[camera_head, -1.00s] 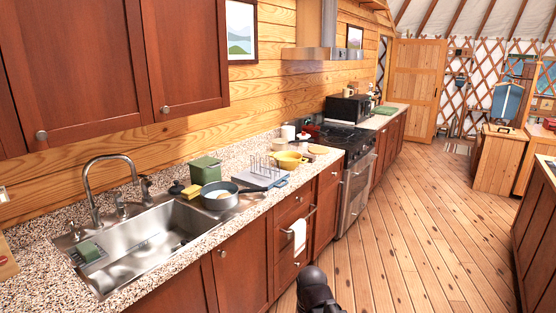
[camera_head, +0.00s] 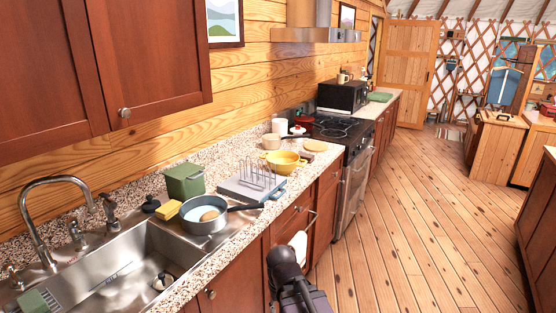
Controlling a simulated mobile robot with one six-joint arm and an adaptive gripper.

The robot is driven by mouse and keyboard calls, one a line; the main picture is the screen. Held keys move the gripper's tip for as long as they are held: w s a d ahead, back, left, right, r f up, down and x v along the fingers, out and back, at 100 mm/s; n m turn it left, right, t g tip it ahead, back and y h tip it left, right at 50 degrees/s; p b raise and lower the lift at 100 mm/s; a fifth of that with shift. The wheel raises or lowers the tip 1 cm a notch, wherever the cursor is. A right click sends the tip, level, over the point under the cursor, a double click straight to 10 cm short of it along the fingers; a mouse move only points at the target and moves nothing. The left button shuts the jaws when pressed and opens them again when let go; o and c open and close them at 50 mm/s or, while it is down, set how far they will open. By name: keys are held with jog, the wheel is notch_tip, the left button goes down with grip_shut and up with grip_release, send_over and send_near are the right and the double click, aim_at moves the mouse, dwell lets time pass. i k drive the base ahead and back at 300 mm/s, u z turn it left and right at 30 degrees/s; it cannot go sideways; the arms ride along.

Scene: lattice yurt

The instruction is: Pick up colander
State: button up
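The colander looks to be the yellow, two-handled bowl (camera_head: 284,163) on the speckled counter, upright, between the dish rack and the stove. Any holes in it are too small to make out. A dark part of my own arm rises at the bottom of the view, in front of the lower cabinets and well short of the yellow bowl. No gripper fingers show. Nothing of mine touches the bowl.
A grey-blue pan (camera_head: 205,214) stands by the sink (camera_head: 145,262). A dish rack (camera_head: 250,184) is just left of the bowl. Behind it are a beige pot (camera_head: 271,141) and a wooden board (camera_head: 314,146). A towel (camera_head: 299,248) hangs below. The floor to the right is open.

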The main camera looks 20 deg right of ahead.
aim_at(286, 161)
jog(key=z, duration=0.15)
jog(key=i, duration=1.1)
jog(key=z, duration=0.25)
